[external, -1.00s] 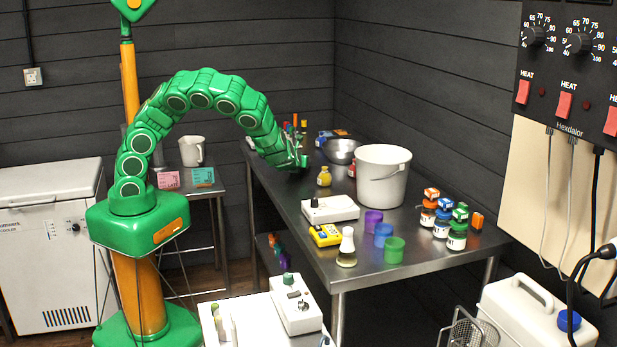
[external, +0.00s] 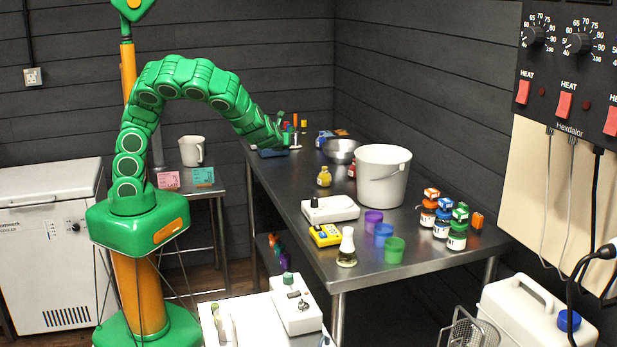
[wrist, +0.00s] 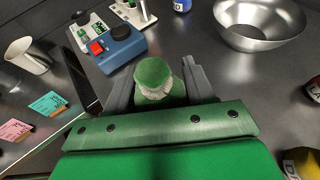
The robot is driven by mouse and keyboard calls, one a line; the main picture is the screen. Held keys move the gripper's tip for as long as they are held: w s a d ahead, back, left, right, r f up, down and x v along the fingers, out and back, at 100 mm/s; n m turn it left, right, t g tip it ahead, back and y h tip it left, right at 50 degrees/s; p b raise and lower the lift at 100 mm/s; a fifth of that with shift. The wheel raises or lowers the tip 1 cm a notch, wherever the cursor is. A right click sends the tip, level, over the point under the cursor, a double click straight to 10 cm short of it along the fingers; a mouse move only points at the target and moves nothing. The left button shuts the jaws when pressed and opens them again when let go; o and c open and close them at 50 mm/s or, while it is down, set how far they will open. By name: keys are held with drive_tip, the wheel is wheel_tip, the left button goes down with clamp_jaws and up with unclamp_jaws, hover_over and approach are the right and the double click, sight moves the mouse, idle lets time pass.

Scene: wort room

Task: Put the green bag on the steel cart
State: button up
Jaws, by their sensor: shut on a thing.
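My gripper (external: 285,130) is raised over the far left end of the long steel bench. In the wrist view my gripper (wrist: 158,85) is shut on the green bag (wrist: 154,74), which has a pale band and sits between the two grey fingers. The bag is not clearly visible in the external view. The steel cart (external: 221,184) stands left of the bench, beyond a gap. It bears a white jug (external: 192,151), a pink card (external: 168,179) and a teal card (external: 203,176). The cart's top (wrist: 58,82) also shows at the left of the wrist view.
On the bench stand a blue device (wrist: 115,46), a steel bowl (wrist: 258,22), a white bucket (external: 383,177), a yellow bottle (external: 324,177) and several jars and cups. A white chest freezer (external: 50,245) is at the left. The cart's front middle looks clear.

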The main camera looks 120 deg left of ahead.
drive_tip(key=s+d+r, duration=0.3)
drive_tip(key=s+d, duration=0.1)
drive_tip(key=d, duration=0.1)
drive_tip(key=shift+d, duration=0.25)
